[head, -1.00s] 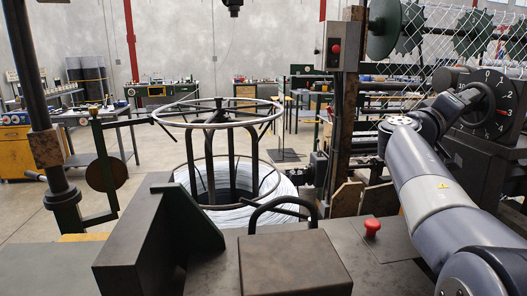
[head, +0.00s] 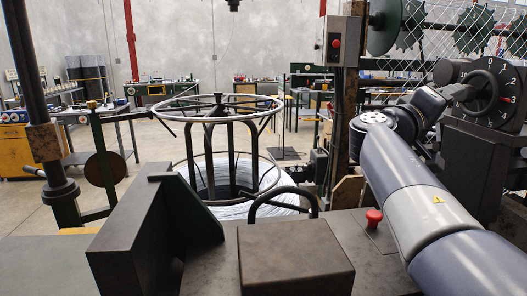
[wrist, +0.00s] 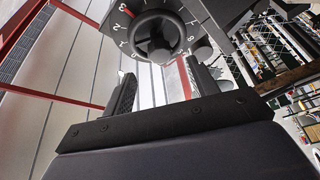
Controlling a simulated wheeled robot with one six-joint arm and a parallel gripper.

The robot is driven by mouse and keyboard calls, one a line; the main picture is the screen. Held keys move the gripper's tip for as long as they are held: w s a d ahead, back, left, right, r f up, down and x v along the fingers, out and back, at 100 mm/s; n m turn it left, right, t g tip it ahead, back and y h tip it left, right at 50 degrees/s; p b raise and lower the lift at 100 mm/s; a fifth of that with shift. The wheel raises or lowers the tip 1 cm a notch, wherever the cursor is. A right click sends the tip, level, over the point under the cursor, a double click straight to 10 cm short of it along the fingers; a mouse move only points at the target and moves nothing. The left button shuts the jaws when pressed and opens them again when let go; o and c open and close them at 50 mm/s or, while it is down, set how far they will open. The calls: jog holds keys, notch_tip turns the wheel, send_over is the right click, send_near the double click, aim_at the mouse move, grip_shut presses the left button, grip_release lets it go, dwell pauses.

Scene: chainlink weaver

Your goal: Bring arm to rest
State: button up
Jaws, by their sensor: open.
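My arm (head: 405,185) reaches in from the lower right of the head view toward a dark dial with white numbers (head: 497,110). A red mark shows beside its 3. My gripper (wrist: 159,70) is open in the wrist view, with its two fingers apart and nothing between them. The round black dial knob (wrist: 154,37) lies just beyond the fingertips, roughly centred between them. It looks clear of the fingers, though the exact gap is hard to judge. In the head view the fingers are mostly hidden by my wrist.
A red push button (head: 374,217) stands on the bench left of my arm. A control box (head: 338,42) sits on a post. A wire coil (head: 240,176) stands in a hooped frame (head: 217,108). Chain-link mesh (head: 440,25) hangs behind the dial. Open floor shows at the left.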

jog(key=p+x, duration=0.2)
jog(key=x, duration=0.5)
jog(key=shift+w+d, duration=0.15)
jog(key=shift+d, duration=0.15)
jog(key=shift+a+m+h, duration=0.2)
jog(key=shift+m+h, duration=0.2)
jog(key=shift+m, duration=0.5)
jog(key=m+g+h, duration=0.1)
jog(key=m, duration=0.1)
jog(key=m+g, duration=0.1)
jog(key=m, duration=0.2)
jog(key=shift+w+m+h, duration=0.1)
jog(key=shift+m+h, duration=0.2)
jog(key=shift+h, duration=0.1)
jog(key=m+g+h+p, duration=0.1)
jog(key=m+g+p, duration=0.1)
jog(key=m, duration=0.2)
jog(key=shift+r+p, duration=0.1)
jog(key=shift+p, duration=0.3)
jog(key=m+g+b, duration=0.1)
jog(key=m+g, duration=0.1)
jog(key=m, duration=0.3)
send_near(462, 95)
jog(key=f, duration=0.2)
jog(key=shift+w+a+r+h, duration=0.15)
jog(key=shift+a+r+h, duration=0.1)
jog(key=shift+a+h, duration=0.15)
jog(key=shift+r, duration=0.1)
